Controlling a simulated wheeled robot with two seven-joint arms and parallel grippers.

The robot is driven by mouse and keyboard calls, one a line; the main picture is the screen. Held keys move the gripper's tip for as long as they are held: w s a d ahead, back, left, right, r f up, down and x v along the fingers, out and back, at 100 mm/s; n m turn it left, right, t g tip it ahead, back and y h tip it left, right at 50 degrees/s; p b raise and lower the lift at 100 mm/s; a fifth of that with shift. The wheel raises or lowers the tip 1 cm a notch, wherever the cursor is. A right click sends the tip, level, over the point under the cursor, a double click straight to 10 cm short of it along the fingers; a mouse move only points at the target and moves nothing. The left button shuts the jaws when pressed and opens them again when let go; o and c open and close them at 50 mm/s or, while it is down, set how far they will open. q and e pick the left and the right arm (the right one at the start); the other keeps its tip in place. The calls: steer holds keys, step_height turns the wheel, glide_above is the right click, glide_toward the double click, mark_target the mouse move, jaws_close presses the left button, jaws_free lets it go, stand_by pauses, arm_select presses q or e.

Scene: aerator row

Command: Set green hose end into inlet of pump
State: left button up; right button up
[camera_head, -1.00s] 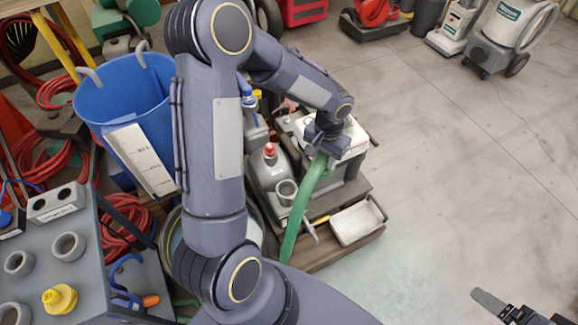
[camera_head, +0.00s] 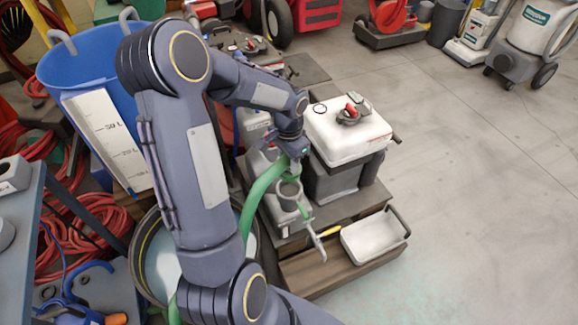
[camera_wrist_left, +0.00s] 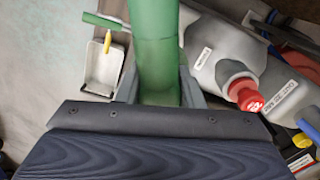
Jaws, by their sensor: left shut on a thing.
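My left gripper (camera_head: 295,160) is shut on the green hose (camera_head: 262,187) near its upper end, above the cluster of equipment on the low wooden platform. In the left wrist view the green hose (camera_wrist_left: 154,45) passes between the two grey fingers. Below the gripper in the head view is a grey unit with an upright round open port (camera_head: 289,193); I cannot tell for sure that this is the pump's inlet. The hose end is hidden by the gripper, so I cannot tell whether it touches the port. My right gripper is out of view.
A white tank (camera_head: 345,130) on a grey base stands just right of the gripper. A white tray (camera_head: 374,240) lies at the platform's front. A blue bucket (camera_head: 90,75) stands left. A red-capped grey bottle (camera_wrist_left: 215,50) is close by in the wrist view.

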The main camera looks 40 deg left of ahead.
mark_target(289, 171)
arm_select(q)
steer(key=shift+f+b, duration=1.95)
steer(key=shift+f, duration=0.4)
steer(key=shift+r, duration=0.1)
steer(key=shift+f+b, duration=1.35)
steer(key=shift+f, duration=0.9)
steer(key=o, duration=1.3)
steer(key=shift+s, duration=0.1)
